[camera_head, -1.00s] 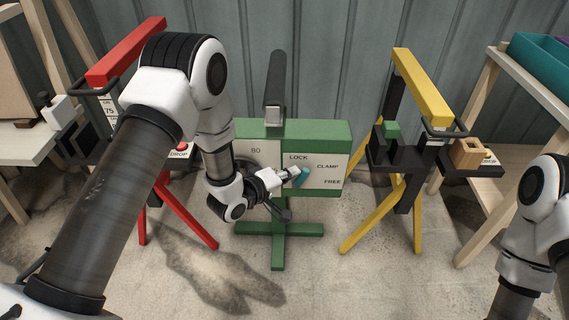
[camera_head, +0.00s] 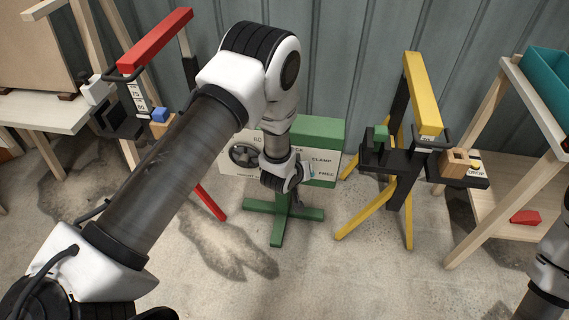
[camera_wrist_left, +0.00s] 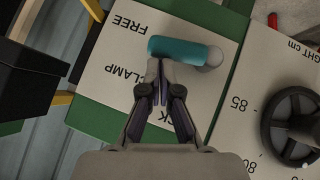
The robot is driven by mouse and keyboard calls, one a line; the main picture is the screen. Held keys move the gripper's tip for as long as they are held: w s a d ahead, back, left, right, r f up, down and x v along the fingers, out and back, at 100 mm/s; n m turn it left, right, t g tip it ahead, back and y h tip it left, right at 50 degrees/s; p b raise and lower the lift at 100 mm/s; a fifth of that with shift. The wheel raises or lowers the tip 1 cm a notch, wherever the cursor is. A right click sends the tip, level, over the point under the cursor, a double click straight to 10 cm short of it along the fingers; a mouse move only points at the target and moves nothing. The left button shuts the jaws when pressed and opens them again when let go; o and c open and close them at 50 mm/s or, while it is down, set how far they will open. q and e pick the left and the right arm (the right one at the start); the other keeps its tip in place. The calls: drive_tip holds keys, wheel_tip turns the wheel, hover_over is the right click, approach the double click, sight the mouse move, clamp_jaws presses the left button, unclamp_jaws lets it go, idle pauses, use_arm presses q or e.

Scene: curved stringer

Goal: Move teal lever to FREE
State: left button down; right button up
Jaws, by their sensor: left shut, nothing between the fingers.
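The teal lever (camera_wrist_left: 180,49) turns on a round grey pivot (camera_wrist_left: 213,57) on a pale panel (camera_wrist_left: 225,90). In the left wrist view its free end points between the FREE and CLAMP labels. In the head view only a sliver of the lever (camera_head: 312,171) shows beside FREE; my gripper hides the rest. My left gripper (camera_wrist_left: 158,70) is shut and empty, its fingertips at the lever's long side on the CLAMP side, touching or almost touching. It also shows in the head view (camera_head: 304,174). LOCK is partly hidden by the fingers. My right gripper is out of view.
The panel sits on a green stand (camera_head: 283,222). A black handwheel (camera_wrist_left: 291,126) is beside the lever. A red stand (camera_head: 155,40) is at left, a yellow stand (camera_head: 424,95) at right. A wooden shelf with a teal bin (camera_head: 546,72) is far right. Floor in front is clear.

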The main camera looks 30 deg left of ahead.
use_arm(q)
drive_tip(key=shift+w+d+f, duration=0.15)
drive_tip(key=shift+d+f, duration=0.3)
drive_tip(key=shift+f, duration=0.15)
idle(0.4)
wheel_tip(320, 180, up, 5)
drive_tip(key=p, duration=0.4)
drive_tip(key=shift+w, duration=0.15)
drive_tip(key=s+d+r+p, duration=0.1)
drive_tip(key=s+d+r, duration=0.1)
drive_tip(key=s+r, duration=0.4)
drive_tip(key=shift+s+r, duration=0.15)
drive_tip(key=shift+s, duration=0.35)
